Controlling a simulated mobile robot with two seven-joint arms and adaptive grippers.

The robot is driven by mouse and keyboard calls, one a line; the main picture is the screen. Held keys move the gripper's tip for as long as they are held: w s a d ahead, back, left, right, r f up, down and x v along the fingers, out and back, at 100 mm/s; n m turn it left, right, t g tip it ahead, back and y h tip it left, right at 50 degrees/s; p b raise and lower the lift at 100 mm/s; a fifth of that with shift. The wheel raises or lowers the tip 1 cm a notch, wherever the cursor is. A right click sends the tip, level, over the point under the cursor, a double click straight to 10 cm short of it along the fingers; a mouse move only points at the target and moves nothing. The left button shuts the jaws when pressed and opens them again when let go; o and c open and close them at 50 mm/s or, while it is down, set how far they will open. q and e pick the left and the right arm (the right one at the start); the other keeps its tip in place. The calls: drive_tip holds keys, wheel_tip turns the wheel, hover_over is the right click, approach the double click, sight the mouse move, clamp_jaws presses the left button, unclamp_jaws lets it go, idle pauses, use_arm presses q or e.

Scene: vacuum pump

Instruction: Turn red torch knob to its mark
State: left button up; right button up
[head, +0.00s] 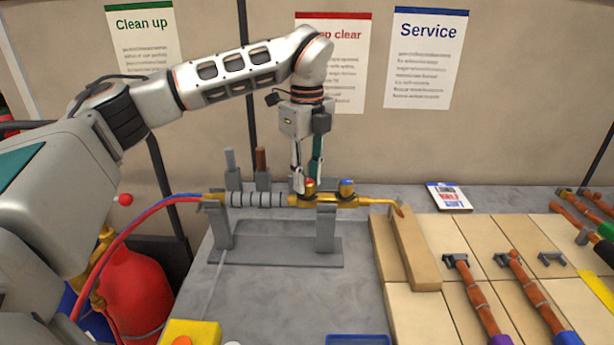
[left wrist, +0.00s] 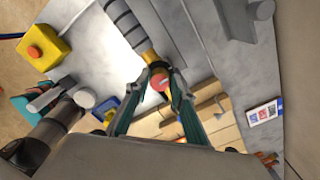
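The gold torch (head: 265,199) lies level on a grey stand (head: 325,230), its bent tip pointing right. Its red knob (head: 309,182) sits on top of the body, left of the blue knob (head: 347,186). My left gripper (head: 307,184) points down over the red knob. In the left wrist view, the red knob (left wrist: 159,83) sits between the two fingertips of my left gripper (left wrist: 161,74), one on each side. I cannot tell whether the fingertips touch it. The knob's mark cannot be made out. My right gripper does not show.
A yellow box with an orange button (head: 190,333) and a blue tray (head: 357,340) are at the front. Wooden blocks (head: 415,250) lie under the torch tip. A red cylinder (head: 135,290) stands at left.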

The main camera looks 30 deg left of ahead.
sight(307, 181)
use_arm(q)
drive_tip(key=shift+o, duration=1)
drive_tip(key=shift+r, duration=0.1)
wheel_tip(307, 181, up, 12)
